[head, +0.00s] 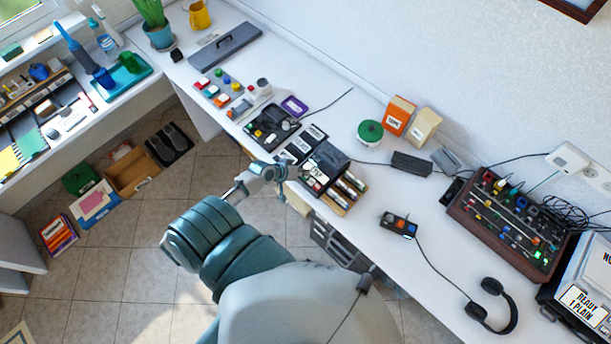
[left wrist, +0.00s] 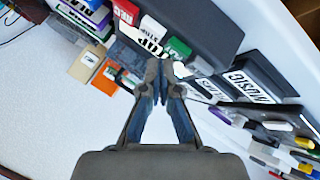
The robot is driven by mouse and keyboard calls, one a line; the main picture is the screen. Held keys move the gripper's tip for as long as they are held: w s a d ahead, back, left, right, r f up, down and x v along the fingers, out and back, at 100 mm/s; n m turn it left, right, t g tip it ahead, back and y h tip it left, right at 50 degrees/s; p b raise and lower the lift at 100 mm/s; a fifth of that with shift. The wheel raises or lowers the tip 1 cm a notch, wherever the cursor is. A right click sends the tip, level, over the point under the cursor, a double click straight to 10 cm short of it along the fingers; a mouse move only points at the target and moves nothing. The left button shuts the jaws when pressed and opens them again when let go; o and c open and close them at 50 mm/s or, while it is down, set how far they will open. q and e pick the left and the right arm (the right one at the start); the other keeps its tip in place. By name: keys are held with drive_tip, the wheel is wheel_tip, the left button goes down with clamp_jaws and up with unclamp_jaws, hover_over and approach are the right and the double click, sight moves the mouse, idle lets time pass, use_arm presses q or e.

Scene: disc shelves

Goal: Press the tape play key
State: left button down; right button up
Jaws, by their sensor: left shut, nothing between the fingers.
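The tape recorder is a dark box (head: 328,158) on the white desk in the head view. In the left wrist view its dark body (left wrist: 208,22) fills the top, with a row of coloured keys: a red key marked REC (left wrist: 125,12), a white key marked STOP (left wrist: 152,34) and a green key (left wrist: 178,47). The green key's label is not readable. My left gripper (head: 286,172) is shut and empty at the recorder's near left side. In the left wrist view its fingertips (left wrist: 165,68) are just below the green and white keys; I cannot tell whether they touch.
Cassettes marked MUSIC (left wrist: 250,85) lie beside the recorder. A rack of cassettes (head: 346,190) stands at its right. A dark device (head: 271,126) is to its left. A green round tin (head: 370,132) and an orange box (head: 398,115) stand behind.

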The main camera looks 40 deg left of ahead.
use_arm(q)
drive_tip(key=shift+f, duration=0.6)
idle(0.6)
drive_tip(key=shift+r, duration=0.1)
drive_tip(key=shift+r+p, duration=0.7)
drive_tip(key=shift+r, duration=0.05)
drive_tip(key=shift+r, duration=0.1)
wheel_tip(320, 180, up, 3)
drive_tip(key=p, duration=0.3)
drive_tip(key=shift+r+p, duration=0.65)
drive_tip(key=shift+r, duration=0.3)
